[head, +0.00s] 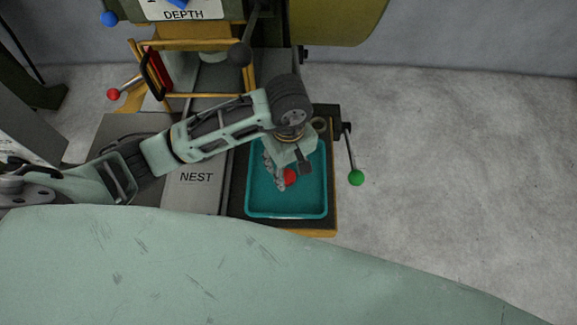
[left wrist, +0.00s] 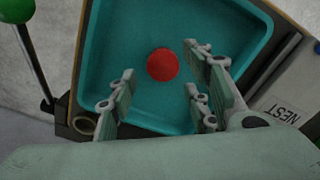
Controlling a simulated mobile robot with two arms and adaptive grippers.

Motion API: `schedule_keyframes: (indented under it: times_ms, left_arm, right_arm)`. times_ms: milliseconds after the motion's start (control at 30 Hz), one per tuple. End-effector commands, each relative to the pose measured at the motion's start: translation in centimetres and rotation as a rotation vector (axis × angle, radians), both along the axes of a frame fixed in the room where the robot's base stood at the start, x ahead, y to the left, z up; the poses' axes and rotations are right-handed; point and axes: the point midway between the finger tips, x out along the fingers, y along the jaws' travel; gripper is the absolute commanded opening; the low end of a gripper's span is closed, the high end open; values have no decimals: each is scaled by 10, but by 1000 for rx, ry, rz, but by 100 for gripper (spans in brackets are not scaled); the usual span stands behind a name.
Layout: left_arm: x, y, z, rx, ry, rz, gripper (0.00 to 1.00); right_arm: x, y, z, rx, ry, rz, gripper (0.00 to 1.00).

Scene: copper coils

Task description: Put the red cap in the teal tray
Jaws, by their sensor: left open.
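The red cap (head: 290,177) lies in the teal tray (head: 287,213), near its middle, partly hidden by my gripper in the head view. In the left wrist view the round red cap (left wrist: 162,65) shows whole on the floor of the teal tray (left wrist: 245,62). My left gripper (head: 281,184) is over the tray, pointing down, with its fingers apart. In the left wrist view the left gripper (left wrist: 160,95) is open and empty, with the cap seen beyond and between its fingers, not gripped. My right gripper is not in view.
A lever with a green knob (head: 356,177) stands right of the tray. A plate marked NEST (head: 196,177) lies to its left. A yellow frame (head: 195,45) and a lever with a red knob (head: 113,94) are behind. A small ring (left wrist: 84,124) sits beside the tray.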

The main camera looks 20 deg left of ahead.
Motion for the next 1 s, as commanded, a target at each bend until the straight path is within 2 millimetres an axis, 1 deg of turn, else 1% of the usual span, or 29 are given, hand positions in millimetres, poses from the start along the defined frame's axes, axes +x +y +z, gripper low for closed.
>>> schedule_keyframes:
  times_ms: [33,100,200,300,400,600,1000]
  left_arm:
    - [2,0,21,1,-5,-1,45]
    - [1,0,37,1,-5,-1,45]
    - [1,1,58,2,-4,0,45]
    - [1,0,74,1,-4,-2,45]
    - [1,0,85,0,-3,0,45]
    - [0,0,92,-1,0,0,45]
    - [0,0,92,-1,-1,0,45]
  right_arm:
    - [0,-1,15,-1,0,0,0]
    - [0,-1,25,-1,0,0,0]
    - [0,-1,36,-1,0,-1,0]
    - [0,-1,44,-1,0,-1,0]
    - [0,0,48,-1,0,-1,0]
    - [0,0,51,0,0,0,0]
    - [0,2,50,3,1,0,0]
